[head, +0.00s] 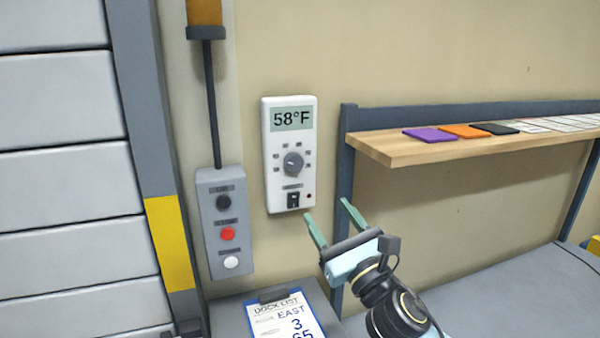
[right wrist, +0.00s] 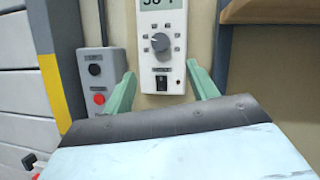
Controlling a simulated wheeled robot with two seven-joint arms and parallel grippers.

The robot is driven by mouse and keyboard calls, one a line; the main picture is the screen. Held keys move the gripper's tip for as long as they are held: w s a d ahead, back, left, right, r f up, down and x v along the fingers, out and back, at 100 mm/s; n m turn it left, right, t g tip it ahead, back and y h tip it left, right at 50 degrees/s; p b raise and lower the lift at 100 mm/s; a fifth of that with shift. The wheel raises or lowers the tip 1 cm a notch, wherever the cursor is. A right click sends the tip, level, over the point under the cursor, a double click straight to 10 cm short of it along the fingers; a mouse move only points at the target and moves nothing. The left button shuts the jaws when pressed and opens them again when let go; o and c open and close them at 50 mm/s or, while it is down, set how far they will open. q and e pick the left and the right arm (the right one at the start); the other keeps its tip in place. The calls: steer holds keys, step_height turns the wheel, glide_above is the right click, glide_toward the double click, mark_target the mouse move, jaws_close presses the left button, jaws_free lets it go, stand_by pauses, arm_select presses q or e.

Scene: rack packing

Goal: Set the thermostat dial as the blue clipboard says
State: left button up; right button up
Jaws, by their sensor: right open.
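The white thermostat (head: 290,155) is on the wall. Its display reads 58°F, and its grey round dial (head: 293,163) has several small labels around it. A black switch (head: 293,200) sits below the dial. The blue clipboard (head: 250,318) lies on a grey surface at the bottom; its sheet reads "DOCK LIST", "EAST", "3" and a cut-off line ending in "65". My right gripper (head: 327,222) is open and empty, below and right of the thermostat. In the right wrist view the dial (right wrist: 161,42) shows beyond and between the open fingers, apart from them. My left gripper is out of view.
A grey control box (head: 225,222) with black, red and white buttons hangs left of the thermostat. A wooden shelf (head: 400,155) with purple, orange and black flat items juts out at right. A roller door (head: 60,180) stands at the left.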

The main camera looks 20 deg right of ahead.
mark_target(296, 165)
steer(key=p+x, duration=0.2)
steer(key=x, duration=0.9)
steer(key=shift+w+r+p, duration=0.25)
steer(key=shift+w+p, duration=0.05)
steer(key=shift+p, duration=0.1)
steer(key=shift+w+a+r, duration=0.15)
steer(key=shift+w+r, duration=0.05)
steer(key=shift+w, duration=0.5)
steer(key=c, duration=1)
